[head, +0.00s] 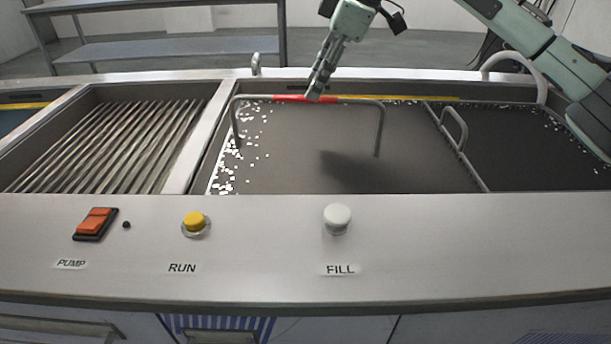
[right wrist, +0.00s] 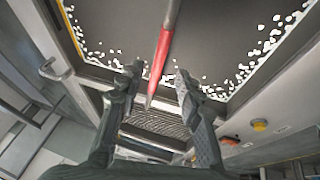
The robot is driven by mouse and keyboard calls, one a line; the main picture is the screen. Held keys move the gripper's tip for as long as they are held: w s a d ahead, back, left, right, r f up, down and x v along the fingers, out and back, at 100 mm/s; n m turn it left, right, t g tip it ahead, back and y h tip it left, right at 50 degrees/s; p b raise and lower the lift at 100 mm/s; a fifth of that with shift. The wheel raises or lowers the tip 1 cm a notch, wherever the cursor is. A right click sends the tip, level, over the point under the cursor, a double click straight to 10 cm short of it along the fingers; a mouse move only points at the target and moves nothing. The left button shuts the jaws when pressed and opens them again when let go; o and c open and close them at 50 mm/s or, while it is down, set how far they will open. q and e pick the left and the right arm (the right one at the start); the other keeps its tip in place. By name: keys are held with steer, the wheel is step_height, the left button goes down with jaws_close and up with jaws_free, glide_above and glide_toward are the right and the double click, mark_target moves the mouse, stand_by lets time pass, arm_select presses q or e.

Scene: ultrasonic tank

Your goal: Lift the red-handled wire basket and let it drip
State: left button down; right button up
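The wire basket's handle (head: 290,98) is a grey hoop with a red grip, standing over the dark middle tank. The basket body is hidden below the dark surface. My right gripper (head: 316,94) is at the red grip, right of its middle, with its fingers pointing down. In the right wrist view, the red grip (right wrist: 161,52) runs between the two spread fingertips of my right gripper (right wrist: 157,70), with gaps showing on both sides. That gripper is open and holds nothing. My left gripper is in no view.
A ribbed rack (head: 115,145) lies in the left bay. A divider with a small grey handle (head: 454,128) borders the right bay. The front panel carries an orange pump switch (head: 96,222), a yellow RUN button (head: 194,222) and a white FILL button (head: 337,217). A shelf (head: 165,48) stands behind.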

steer(key=x, duration=0.5)
steer(key=shift+w+d+f, duration=0.1)
steer(key=shift+w+f, duration=0.05)
steer(key=shift+f, duration=0.1)
jaws_close()
